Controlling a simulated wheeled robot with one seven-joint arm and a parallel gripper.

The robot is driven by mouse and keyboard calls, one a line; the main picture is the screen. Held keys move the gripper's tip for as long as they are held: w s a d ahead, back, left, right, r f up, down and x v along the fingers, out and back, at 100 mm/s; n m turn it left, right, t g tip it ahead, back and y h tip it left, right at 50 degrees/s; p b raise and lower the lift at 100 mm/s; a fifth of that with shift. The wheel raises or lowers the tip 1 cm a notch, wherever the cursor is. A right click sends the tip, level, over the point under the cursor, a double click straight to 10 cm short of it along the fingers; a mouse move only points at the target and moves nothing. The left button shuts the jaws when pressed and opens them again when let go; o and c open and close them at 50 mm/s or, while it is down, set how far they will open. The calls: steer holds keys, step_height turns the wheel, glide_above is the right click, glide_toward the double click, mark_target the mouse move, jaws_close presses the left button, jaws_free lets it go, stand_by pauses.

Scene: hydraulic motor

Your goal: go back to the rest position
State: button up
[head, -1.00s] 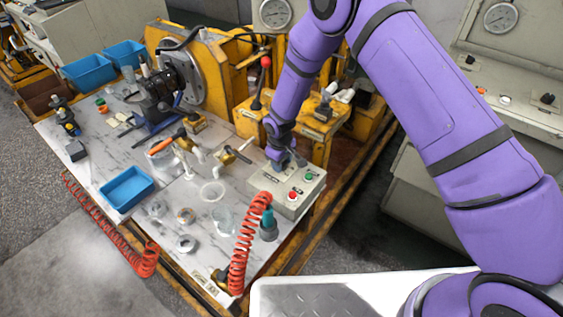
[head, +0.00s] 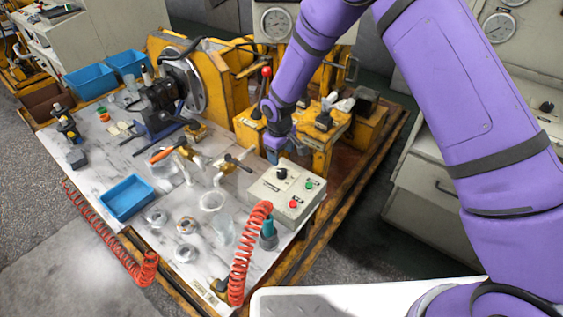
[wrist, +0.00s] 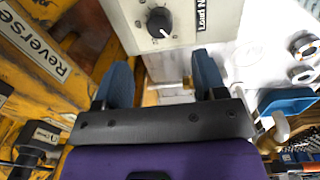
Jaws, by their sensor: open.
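My gripper (head: 273,150) hangs from the purple arm beside the back left of the grey control box (head: 290,190), near the yellow frame. In the wrist view my gripper (wrist: 160,78) has its two blue fingers spread apart with nothing between them. The control box (wrist: 190,22) with its black knob (wrist: 159,22) lies just beyond the fingertips and does not look touched. The same knob (head: 281,173) shows in the head view, with a red and a green button on the box.
A marble-topped bench (head: 180,265) holds a blue tray (head: 127,193), clear cups, metal rings and yellow-handled valves. A red coiled hose (head: 245,255) stands at its front right. A yellow machine frame (head: 230,75) and a red-topped lever (head: 266,73) stand close to the arm.

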steer(key=shift+r, duration=0.85)
steer(key=s+d+r+m+t, duration=0.1)
steer(key=s+d+r, duration=0.1)
steer(key=d+r, duration=0.6)
steer(key=s+d+r+m, duration=0.2)
steer(key=s+d+r, duration=0.1)
steer(key=r, duration=0.9)
steer(key=s+d+r+m+t, duration=0.1)
steer(key=s+d+r, duration=0.1)
steer(key=d+r, duration=0.55)
steer(key=s+d+r+m+t, duration=0.1)
steer(key=s+d+r+m, duration=0.15)
steer(key=s+r, duration=0.35)
steer(key=s+d+r+m, duration=0.1)
steer(key=s+d+r, duration=0.3)
steer(key=s+r, duration=0.15)
steer(key=s+d+m+t, duration=0.1)
steer(key=s+d, duration=0.1)
steer(key=s, duration=0.5)
steer(key=s+d+r+m, duration=0.1)
steer(key=s+d, duration=0.1)
steer(key=s, duration=0.6)
steer(key=shift+s+d+r+t, duration=0.15)
steer(key=shift+s+d+t, duration=0.1)
steer(key=shift+t, duration=0.15)
